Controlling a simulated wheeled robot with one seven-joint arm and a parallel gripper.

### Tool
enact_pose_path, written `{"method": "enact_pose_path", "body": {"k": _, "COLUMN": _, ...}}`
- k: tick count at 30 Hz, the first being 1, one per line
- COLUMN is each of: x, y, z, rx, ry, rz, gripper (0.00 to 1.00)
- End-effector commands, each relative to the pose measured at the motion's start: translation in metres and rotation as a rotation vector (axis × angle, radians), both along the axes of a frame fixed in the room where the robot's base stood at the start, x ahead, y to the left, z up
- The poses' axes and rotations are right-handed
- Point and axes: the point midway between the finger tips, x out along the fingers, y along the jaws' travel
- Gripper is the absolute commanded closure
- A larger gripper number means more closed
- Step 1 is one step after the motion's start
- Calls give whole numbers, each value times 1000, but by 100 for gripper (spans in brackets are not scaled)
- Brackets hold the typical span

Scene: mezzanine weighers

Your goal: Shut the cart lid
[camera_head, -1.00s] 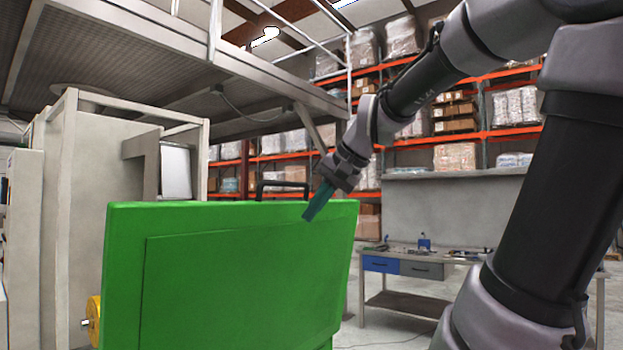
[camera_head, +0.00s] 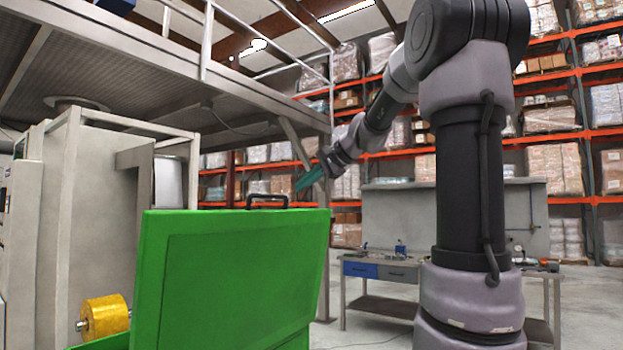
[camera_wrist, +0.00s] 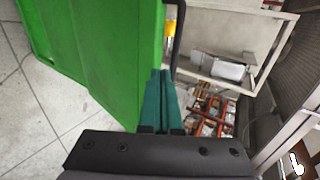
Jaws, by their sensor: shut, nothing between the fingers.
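The green cart lid (camera_head: 235,275) stands raised and nearly upright in the head view, with a dark handle (camera_head: 267,201) on its top edge. A green strip of the cart (camera_head: 102,342) shows at its lower left. In the wrist view the lid (camera_wrist: 95,55) fills the upper left. My gripper (camera_head: 305,184) is at the lid's upper right, a little above the top edge. Its teal fingers (camera_wrist: 163,100) are shut together and empty, close beside the lid's edge. I cannot tell whether they touch it.
A beige machine frame (camera_head: 72,200) with a yellow roller (camera_head: 104,317) stands at the left, under a mezzanine (camera_head: 150,70). A workbench (camera_head: 400,275) with a blue drawer stands behind my arm. Pallet racks (camera_head: 560,150) line the back. Floor is open at the right.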

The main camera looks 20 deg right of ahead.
Motion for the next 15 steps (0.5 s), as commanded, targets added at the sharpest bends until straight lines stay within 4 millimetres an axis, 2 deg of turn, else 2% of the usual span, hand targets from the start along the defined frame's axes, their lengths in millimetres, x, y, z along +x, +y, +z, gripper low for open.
{"method": "enact_pose_path", "body": {"k": 6, "x": 32, "y": 24, "z": -25, "rx": -1, "ry": 3, "rz": 2, "gripper": 100}}
{"method": "enact_pose_path", "body": {"k": 9, "x": 46, "y": 34, "z": -23, "rx": -1, "ry": 0, "rz": 3, "gripper": 100}}
{"method": "enact_pose_path", "body": {"k": 15, "x": 60, "y": 44, "z": -23, "rx": -1, "ry": -1, "rz": 1, "gripper": 100}}
